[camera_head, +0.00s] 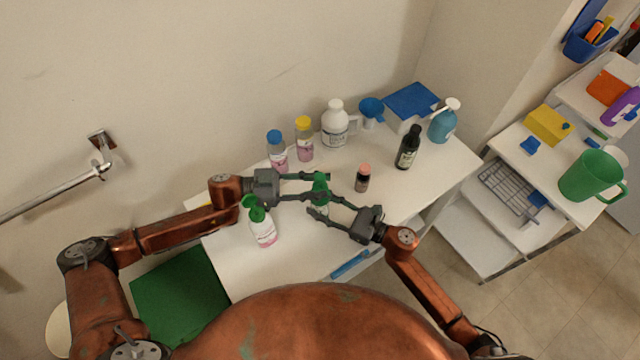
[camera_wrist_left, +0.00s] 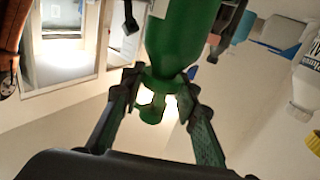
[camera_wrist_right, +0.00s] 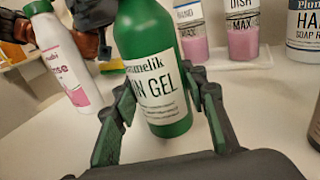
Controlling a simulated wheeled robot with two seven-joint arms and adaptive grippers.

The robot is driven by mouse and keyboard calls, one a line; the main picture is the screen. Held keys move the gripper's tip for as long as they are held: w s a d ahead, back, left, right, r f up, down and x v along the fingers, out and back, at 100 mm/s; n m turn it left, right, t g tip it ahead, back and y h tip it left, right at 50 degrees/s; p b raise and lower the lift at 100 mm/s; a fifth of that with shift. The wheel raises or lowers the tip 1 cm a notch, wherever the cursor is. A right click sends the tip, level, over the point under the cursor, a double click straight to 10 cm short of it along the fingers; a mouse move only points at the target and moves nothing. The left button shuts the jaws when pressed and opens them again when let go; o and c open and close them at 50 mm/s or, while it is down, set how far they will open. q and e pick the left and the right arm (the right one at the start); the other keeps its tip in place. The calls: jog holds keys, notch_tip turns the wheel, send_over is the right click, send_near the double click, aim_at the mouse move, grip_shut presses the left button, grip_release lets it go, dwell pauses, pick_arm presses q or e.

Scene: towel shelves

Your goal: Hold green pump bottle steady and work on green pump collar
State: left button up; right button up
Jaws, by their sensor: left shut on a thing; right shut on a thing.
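The green pump bottle (camera_head: 321,202) is upright over the white table, partly hidden by both grippers in the head view. Its white label with "GEL" on it shows in the right wrist view (camera_wrist_right: 160,85). My right gripper (camera_wrist_right: 163,95) has its fingers on both sides of the bottle body and is shut on it. My left gripper (camera_wrist_left: 163,88) is shut on the green pump collar (camera_wrist_left: 162,80) at the bottle's neck. The green pump head (camera_wrist_left: 151,108) shows between the left fingers. I cannot tell whether the bottle's base touches the table.
A white bottle with a green top (camera_head: 262,228) stands close by at left. Blue-capped (camera_head: 277,150) and yellow-capped (camera_head: 304,140) bottles stand behind. A small pink-capped bottle (camera_head: 362,178) and dark bottle (camera_head: 408,148) stand right. A blue strip (camera_head: 350,264) lies at the front edge.

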pick_arm(q)
jog(key=c, duration=0.5)
jog(key=shift+w+m+g, duration=0.1)
jog(key=shift+m+g, duration=0.2)
jog(key=shift+g, duration=0.2)
jog(key=m+g, duration=0.1)
jog(key=g, duration=0.1)
jog(key=shift+m+g, duration=0.4)
jog(key=shift+m+g+y, duration=0.9)
jog(key=shift+m+g, duration=0.8)
jog(key=shift+g, duration=0.8)
jog(key=o, duration=1.2)
